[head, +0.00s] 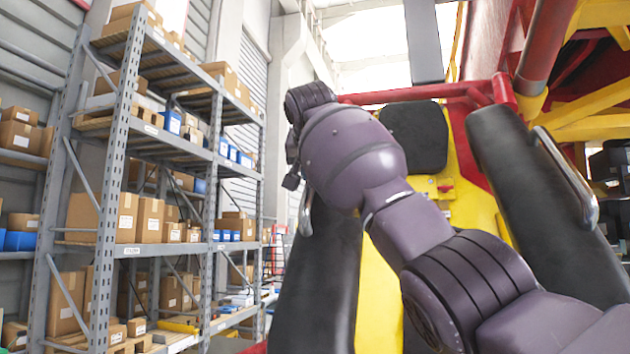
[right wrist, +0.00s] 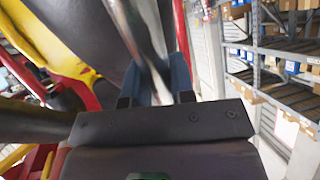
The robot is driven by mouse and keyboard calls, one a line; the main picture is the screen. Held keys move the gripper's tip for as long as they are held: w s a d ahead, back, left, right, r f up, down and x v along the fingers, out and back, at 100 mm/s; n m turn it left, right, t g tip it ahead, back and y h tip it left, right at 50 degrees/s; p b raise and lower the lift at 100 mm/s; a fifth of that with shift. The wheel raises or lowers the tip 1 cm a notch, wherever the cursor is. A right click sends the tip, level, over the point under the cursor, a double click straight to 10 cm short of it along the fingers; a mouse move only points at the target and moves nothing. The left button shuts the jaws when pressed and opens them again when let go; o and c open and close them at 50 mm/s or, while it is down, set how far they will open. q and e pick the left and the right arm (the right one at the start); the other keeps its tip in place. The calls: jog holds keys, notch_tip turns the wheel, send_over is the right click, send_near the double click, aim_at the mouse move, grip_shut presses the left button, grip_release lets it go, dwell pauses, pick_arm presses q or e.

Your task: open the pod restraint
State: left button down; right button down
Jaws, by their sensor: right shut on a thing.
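The pod restraint shows in the head view as two black padded arms, the left pad (head: 318,270) and the right pad (head: 535,195). A metal handle (head: 306,212) is on the outer side of the left pad, and a second handle (head: 572,178) is on the right pad. My right arm crosses in front of the seat to the left pad. In the right wrist view my right gripper (right wrist: 154,82) is shut on a shiny metal bar (right wrist: 146,32), which looks like the left pad's handle. Its fingertips are hidden in the head view. My left gripper is not in view.
A yellow seat (head: 377,290) with a black headrest (head: 414,137) stands between the pads. Red tubing (head: 405,93) runs behind it, and yellow beams (head: 595,100) are at upper right. A grey shelf rack (head: 120,130) with cardboard boxes stands at the left.

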jog(key=c, duration=1.4)
grip_release()
jog(key=o, duration=0.4)
jog(key=shift+s+a, duration=0.1)
jog(key=shift+s, duration=0.1)
jog(key=shift+o, duration=0.2)
jog(key=shift+w, duration=0.1)
jog(key=shift+s+r, duration=0.15)
jog(key=shift+s, duration=0.3)
pick_arm(q)
jog(key=b, duration=0.1)
jog(key=w+f+b, duration=0.1)
jog(key=b, duration=0.1)
jog(key=shift+d+f, duration=0.1)
jog(key=shift+f, duration=0.15)
pick_arm(e)
jog(key=v, duration=1)
